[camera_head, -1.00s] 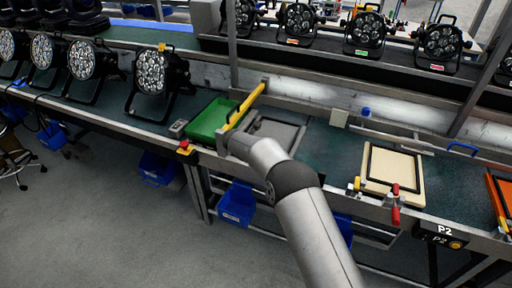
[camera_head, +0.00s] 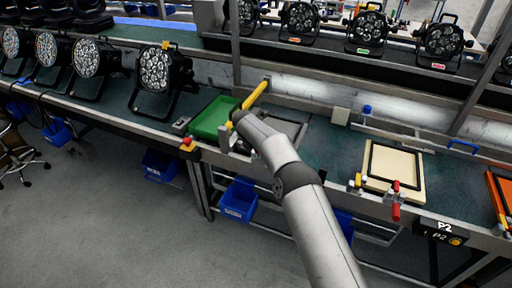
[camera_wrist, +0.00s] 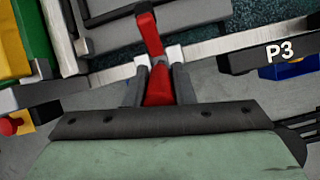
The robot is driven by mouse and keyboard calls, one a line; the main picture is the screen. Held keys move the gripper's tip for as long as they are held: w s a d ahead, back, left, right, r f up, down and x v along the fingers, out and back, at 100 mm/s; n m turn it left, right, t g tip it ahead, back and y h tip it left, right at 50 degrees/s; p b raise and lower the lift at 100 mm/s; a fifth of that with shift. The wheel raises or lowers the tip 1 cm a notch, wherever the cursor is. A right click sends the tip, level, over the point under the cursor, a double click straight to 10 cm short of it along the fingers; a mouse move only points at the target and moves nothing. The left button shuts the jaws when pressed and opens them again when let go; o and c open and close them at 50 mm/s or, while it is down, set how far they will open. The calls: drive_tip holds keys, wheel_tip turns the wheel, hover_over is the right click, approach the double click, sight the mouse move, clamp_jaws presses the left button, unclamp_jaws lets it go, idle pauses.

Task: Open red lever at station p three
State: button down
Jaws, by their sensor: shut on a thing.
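In the head view, my arm reaches to the bench beside the green tray (camera_head: 212,119) and covers the lever; the gripper's fingers are hidden there.
A yellow bar (camera_head: 255,95) stands beside the green tray. A red button on a yellow box (camera_head: 187,143) is to the left. Blue bins (camera_head: 239,200) hang below the bench.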

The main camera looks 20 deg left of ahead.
drive_tip(key=c, duration=1.2)
unclamp_jaws()
drive_tip(key=shift+c, duration=0.2)
drive_tip(key=shift+r, duration=0.1)
drive_tip(key=d+b+v, duration=0.1)
drive_tip(key=b+v, duration=0.2)
drive_tip(key=v, duration=1.4)
drive_tip(key=shift+a, duration=0.5)
drive_tip(key=shift+s+r, duration=0.1)
drive_tip(key=shift+r, duration=0.05)
